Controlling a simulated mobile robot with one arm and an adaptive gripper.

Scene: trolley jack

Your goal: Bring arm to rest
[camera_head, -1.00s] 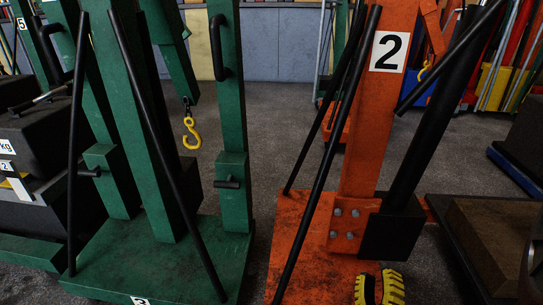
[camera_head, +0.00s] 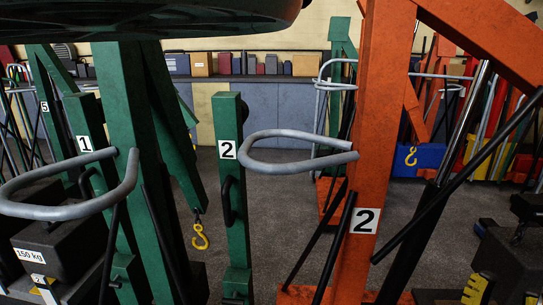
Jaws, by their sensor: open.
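My gripper (camera_head: 503,291) is low at the right edge of the head view. It has a dark body and yellow-and-black fingers, which are spread apart with nothing seen between them. The fingertips are partly cut off by the bottom of the picture. It is to the right of the orange crane post (camera_head: 369,140) and appears clear of it. A large dark rounded shape spans the top left of the view; I cannot tell for sure that it is part of my arm. Most of my arm is hidden or out of view.
A black 150 kg weight block (camera_head: 60,245) is at lower left. Grey floor (camera_head: 290,215) is open between the posts.

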